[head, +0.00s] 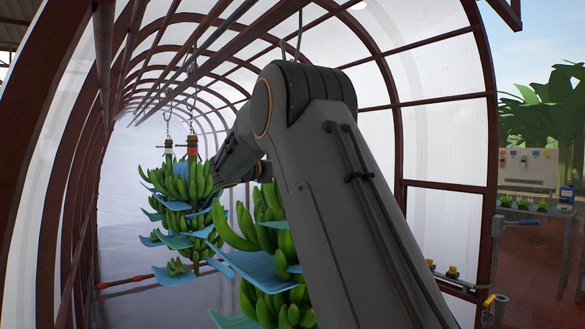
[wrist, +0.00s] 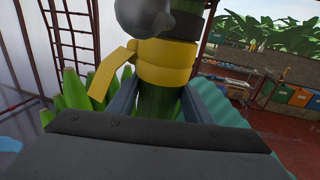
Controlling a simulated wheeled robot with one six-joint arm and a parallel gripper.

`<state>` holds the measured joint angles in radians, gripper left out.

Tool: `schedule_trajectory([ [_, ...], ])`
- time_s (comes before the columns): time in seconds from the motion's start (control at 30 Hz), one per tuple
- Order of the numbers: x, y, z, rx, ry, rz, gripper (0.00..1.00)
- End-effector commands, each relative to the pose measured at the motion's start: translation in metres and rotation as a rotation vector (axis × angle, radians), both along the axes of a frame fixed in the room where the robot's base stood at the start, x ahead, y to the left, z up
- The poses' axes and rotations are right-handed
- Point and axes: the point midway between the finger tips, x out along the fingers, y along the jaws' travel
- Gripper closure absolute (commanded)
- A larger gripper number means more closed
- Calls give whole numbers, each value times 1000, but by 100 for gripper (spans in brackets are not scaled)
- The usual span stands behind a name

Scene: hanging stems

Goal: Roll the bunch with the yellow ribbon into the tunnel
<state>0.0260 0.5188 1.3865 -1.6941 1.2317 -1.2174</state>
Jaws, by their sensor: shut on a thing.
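The bunch with the yellow ribbon (wrist: 165,60) shows in the wrist view, its ribbon wrapped around the upper stem with one loose end sticking out left. My gripper (wrist: 160,103) is shut on the dark green stem just below the ribbon, one finger on each side. In the head view a green banana bunch with blue sheets (head: 268,235) hangs close, partly behind my arm; its stem top and ribbon are hidden there. The tunnel (head: 440,140) has dark red arches and translucent walls, and curves around the bunches.
Two more bunches hang deeper in the tunnel on hooks, one with a red ribbon (head: 192,151), one with a white ribbon (head: 168,154). A red bar (head: 125,282) crosses low at the left. A bench (head: 530,212) stands outside at right.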

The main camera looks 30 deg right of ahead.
Motion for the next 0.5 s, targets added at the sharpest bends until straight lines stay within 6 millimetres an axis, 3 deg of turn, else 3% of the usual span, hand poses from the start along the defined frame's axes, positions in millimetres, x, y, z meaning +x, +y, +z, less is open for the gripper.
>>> schedule_trajectory([
  [0.03, 0, 0, -1, 0, 0, 1, 95],
  [0.07, 1, 0, -1, 0, 0, 1, 53],
  [0.17, 1, 0, -1, 0, 0, 2, 37],
  [0.5, 0, 3, 0, 1, -2, 2, 37],
])
